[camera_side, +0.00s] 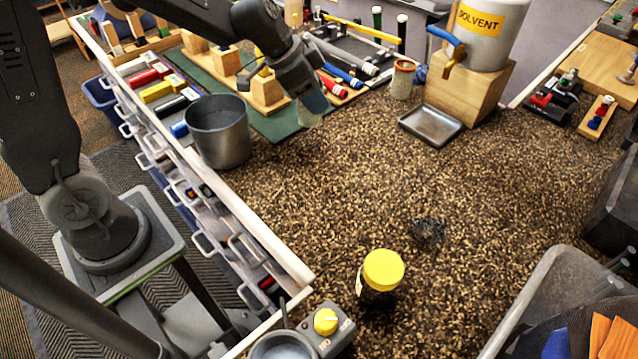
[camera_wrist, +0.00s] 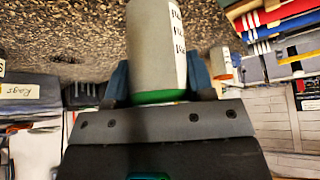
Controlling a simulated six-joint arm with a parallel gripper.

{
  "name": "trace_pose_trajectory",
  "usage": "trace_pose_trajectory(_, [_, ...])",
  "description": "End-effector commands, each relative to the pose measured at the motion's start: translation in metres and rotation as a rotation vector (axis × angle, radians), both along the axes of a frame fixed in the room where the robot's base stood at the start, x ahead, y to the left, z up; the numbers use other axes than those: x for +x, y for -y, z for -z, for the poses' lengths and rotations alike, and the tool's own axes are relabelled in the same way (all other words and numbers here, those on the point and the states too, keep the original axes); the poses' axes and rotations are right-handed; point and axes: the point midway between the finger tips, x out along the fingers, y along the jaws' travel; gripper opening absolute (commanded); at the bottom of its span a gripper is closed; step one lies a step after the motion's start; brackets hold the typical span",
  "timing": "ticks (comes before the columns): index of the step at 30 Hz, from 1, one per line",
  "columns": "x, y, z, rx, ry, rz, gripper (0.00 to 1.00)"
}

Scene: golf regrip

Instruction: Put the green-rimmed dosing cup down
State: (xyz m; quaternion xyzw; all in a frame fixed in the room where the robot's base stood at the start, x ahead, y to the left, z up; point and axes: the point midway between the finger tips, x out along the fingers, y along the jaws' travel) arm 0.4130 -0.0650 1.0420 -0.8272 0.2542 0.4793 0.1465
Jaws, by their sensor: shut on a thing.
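The dosing cup (camera_wrist: 152,45) is a pale grey cylinder with a green rim and a printed white label. In the wrist view, my gripper (camera_wrist: 160,78) has its two blue fingers closed on either side of it, with the green rim toward the palm. The cup's far end runs out of the top of that view. In the side view, my gripper (camera_side: 308,92) points down over the back of the speckled bench top (camera_side: 330,190). Only a small pale part below the fingers shows there, and I cannot tell whether it touches the surface.
A grey metal pot (camera_side: 219,135) stands left of my gripper. A wooden block rack (camera_side: 265,92) on a green mat is close behind. A small metal tray (camera_side: 432,125) lies right, before the solvent tank (camera_side: 485,30). A yellow-lidded jar (camera_side: 382,272) stands in front. The middle is mostly clear.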

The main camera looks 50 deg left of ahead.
Motion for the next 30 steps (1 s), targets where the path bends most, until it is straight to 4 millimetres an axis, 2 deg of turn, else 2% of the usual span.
trace_pose_trajectory(12, [-0.067,-0.004,-0.048,0.001,0.006,0.747,0.27])
trace_pose_trajectory(18, [-0.085,-0.002,-0.062,0.001,0.004,0.944,0.27])
trace_pose_trajectory(23, [-0.089,0.014,-0.055,-0.003,0.000,0.985,0.27])
trace_pose_trajectory(30, [-0.087,0.067,-0.023,-0.003,-0.003,0.985,0.27])
